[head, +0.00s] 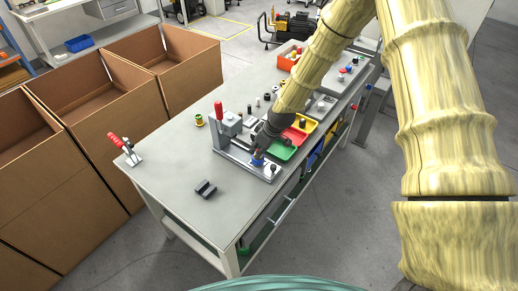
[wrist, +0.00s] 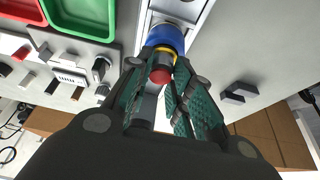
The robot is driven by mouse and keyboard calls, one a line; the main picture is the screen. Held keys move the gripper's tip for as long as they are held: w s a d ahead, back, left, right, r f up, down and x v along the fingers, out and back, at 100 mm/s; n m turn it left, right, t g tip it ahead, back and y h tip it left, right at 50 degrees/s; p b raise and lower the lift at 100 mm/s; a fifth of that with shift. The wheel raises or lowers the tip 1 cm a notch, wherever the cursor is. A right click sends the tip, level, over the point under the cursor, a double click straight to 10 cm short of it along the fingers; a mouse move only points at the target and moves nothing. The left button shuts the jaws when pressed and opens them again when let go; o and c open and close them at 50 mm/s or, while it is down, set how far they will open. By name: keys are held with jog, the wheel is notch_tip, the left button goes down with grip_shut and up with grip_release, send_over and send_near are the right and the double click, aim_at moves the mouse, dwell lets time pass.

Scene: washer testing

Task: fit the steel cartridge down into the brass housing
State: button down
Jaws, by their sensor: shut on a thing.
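My gripper (wrist: 161,84) is shut on a part with a red end (wrist: 160,75), and its fingers flank it. A yellow ring (wrist: 168,51) and a blue cylinder (wrist: 166,37) line up beyond the red end; I cannot tell whether they are one piece with it. The blue cylinder (head: 258,160) also shows in the head view below my gripper (head: 260,149), over the grey fixture plate (head: 234,154). I cannot pick out the steel cartridge or brass housing for certain.
A red-handled clamp (head: 219,112) stands on the fixture, another (head: 122,145) at the table's left edge. A dark notched block (head: 205,189) lies in front. The green tray (head: 281,151) and yellow tray (head: 306,124) are right of my gripper. The table's near end is mostly clear.

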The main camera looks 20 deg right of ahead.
jog(key=c, duration=1.2)
grip_release()
jog(key=shift+r, duration=0.1)
jog(key=v, duration=1.2)
jog(key=shift+s, duration=0.1)
jog(key=s+a+f+m+g+h, duration=0.25)
jog(key=s+f+m, duration=0.35)
jog(key=s+f, duration=1.95)
jog(key=s+m+g, duration=0.1)
jog(key=s+m, duration=0.1)
jog(key=s, duration=1.3)
notch_tip(320, 180, down, 7)
jog(key=b, duration=0.6)
jog(key=shift+w+f, duration=0.2)
